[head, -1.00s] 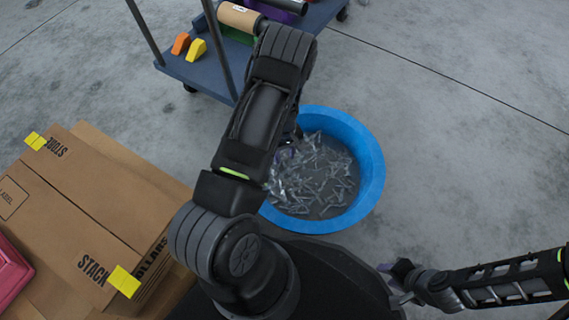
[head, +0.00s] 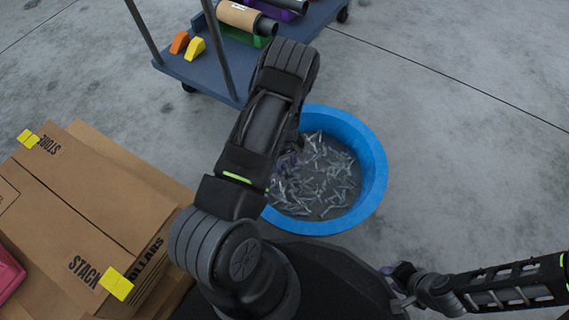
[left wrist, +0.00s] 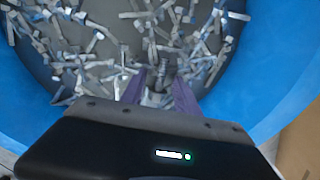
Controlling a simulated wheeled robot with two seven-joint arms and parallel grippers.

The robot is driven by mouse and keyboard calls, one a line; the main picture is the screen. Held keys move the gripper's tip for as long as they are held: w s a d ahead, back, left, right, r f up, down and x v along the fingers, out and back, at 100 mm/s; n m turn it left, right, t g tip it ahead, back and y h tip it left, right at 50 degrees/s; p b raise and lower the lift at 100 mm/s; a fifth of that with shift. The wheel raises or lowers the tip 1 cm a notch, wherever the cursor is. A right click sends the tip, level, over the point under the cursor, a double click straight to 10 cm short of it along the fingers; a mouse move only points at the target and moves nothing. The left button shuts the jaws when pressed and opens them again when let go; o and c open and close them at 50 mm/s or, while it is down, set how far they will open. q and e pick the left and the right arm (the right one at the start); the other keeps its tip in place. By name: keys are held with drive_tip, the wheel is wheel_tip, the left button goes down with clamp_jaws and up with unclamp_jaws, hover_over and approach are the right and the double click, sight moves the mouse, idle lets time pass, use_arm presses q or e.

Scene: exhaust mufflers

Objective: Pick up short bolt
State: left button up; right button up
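Many short grey metal bolts (head: 318,180) lie loose in a blue round tub (head: 375,170). In the left wrist view the bolts (left wrist: 90,35) are scattered over the tub's grey floor. My left gripper (left wrist: 158,88) is low over the tub, its two purple fingers apart, with a bolt (left wrist: 160,70) showing between and just beyond them. I cannot tell whether the fingers touch it. In the head view my left arm mostly hides this gripper. My right gripper (head: 398,278) is at the lower right, away from the tub, its fingers too small to read.
A blue-grey cart (head: 215,68) with a tan-wrapped cylinder and orange and yellow blocks stands behind the tub. Cardboard boxes (head: 80,210) with yellow tabs are stacked at the left. The concrete floor right of the tub is clear.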

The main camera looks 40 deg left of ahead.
use_arm(q)
drive_tip(key=shift+c, duration=0.3)
clamp_jaws()
idle(1.0)
